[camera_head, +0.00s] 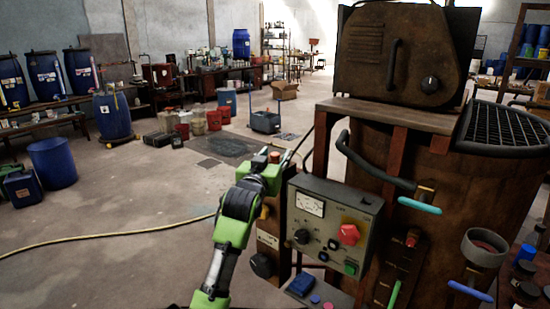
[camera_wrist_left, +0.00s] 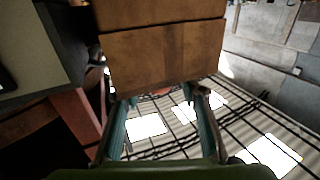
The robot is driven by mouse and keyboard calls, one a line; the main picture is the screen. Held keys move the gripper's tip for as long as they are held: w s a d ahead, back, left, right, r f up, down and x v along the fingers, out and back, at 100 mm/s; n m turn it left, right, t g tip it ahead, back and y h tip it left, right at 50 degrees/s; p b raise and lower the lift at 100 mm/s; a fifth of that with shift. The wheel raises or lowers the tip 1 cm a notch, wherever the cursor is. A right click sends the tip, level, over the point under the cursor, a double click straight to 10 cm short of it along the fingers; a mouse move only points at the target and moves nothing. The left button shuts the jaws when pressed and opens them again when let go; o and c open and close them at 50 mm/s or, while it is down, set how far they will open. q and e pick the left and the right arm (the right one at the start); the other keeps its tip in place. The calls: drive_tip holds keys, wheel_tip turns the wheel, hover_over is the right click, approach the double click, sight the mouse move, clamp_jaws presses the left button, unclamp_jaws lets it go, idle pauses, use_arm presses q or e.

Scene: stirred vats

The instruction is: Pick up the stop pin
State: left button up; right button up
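I cannot make out the stop pin for certain. A small reddish cap (camera_head: 274,157) shows at my left gripper (camera_head: 284,160), at the top of the narrow brown post left of the control box. In the left wrist view, the gripper's two fingers (camera_wrist_left: 160,100) stand wide apart. A rusty brown block (camera_wrist_left: 160,58) lies just beyond their tips, and a small red bit (camera_wrist_left: 162,92) shows at its lower edge. I see nothing clamped between the fingers; contact with the block cannot be told. My right gripper is not in view.
The control box (camera_head: 333,225) with its dial, red knob and green button is close to the right of my left arm. A large rusty vat (camera_head: 460,190) with pipes and coloured handles fills the right. A yellow hose (camera_head: 110,233) crosses the open floor at left. Blue drums (camera_head: 112,115) stand farther back.

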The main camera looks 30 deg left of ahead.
use_arm(q)
drive_tip(key=c, duration=1)
drive_tip(key=shift+r, duration=0.1)
